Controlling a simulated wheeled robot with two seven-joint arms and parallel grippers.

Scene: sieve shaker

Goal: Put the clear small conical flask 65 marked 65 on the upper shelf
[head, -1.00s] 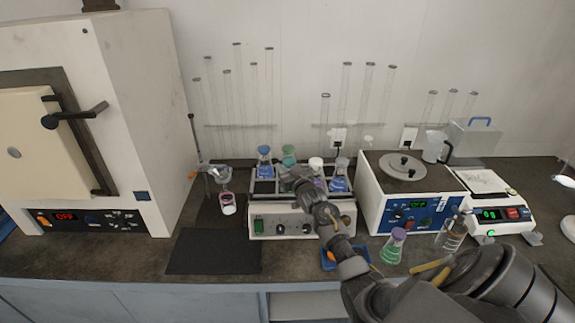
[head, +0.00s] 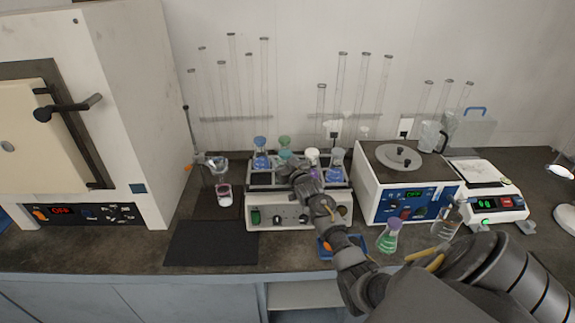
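My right arm reaches in from the lower right, and its gripper (head: 298,172) is over the front of the shaker (head: 262,216). The fingers are small and dark against the rack, so I cannot tell whether they are open or hold anything. Several conical flasks stand in the shaker rack: one with blue liquid (head: 260,155), one with a green top (head: 285,150), and one with blue-violet contents (head: 334,164). A flask with green liquid (head: 389,238) stands on the bench at right. No marking 65 is legible. An upper shelf is not clearly visible. My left gripper is not in view.
A furnace (head: 150,110) stands at left. A blue-fronted device (head: 415,200) and a balance (head: 492,206) stand right of the shaker. A clear bottle (head: 447,222) is near the green flask. A dark mat (head: 212,243) is bare. Tall glass tubes (head: 233,90) line the wall.

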